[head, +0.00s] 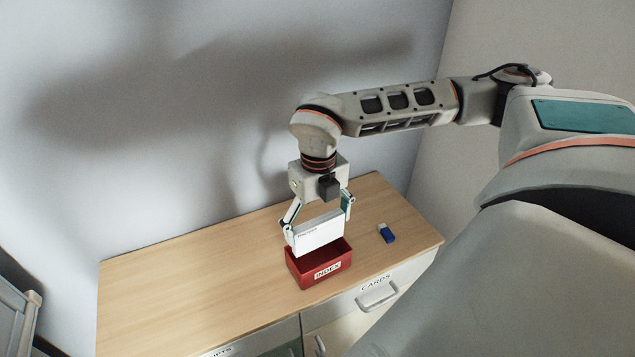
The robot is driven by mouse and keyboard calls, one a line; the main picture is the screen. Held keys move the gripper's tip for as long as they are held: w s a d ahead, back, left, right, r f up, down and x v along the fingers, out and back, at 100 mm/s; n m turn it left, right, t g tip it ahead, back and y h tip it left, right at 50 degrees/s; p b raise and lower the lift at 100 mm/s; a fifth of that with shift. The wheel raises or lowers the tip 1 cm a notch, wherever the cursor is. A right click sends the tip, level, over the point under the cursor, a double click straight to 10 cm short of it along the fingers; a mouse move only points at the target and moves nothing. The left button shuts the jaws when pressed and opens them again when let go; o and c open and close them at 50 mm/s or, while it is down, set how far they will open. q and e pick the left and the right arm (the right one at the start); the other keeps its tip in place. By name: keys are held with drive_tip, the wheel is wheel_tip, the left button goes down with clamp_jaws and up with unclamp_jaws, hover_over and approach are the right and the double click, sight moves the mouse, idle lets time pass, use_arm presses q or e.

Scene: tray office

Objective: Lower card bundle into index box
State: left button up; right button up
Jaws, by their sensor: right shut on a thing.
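The index box (328,270) is a red open-topped box with a white INDEX label on its front, standing near the front edge of the wooden desktop. My right gripper (318,229) points down over it and is shut on the card bundle (318,236), a white block gripped by its two ends. My left gripper is not in view.
A small blue and white object (386,233) lies on the desktop (190,285) to the right of the box. A drawer labelled CARDS (372,295) is below the front edge. The left part of the desktop is clear; a wall stands behind.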

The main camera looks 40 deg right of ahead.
sight(318, 242)
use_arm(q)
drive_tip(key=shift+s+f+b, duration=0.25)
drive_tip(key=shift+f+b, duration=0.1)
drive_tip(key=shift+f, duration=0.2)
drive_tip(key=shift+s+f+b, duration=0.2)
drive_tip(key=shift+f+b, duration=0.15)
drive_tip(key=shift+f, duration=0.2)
use_arm(e)
drive_tip(key=shift+f, duration=1.8)
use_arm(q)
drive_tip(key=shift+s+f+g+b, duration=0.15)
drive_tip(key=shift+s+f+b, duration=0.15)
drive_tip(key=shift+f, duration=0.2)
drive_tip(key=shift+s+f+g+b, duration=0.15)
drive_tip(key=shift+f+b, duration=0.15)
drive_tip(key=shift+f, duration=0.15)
use_arm(e)
drive_tip(key=shift+f, duration=1.35)
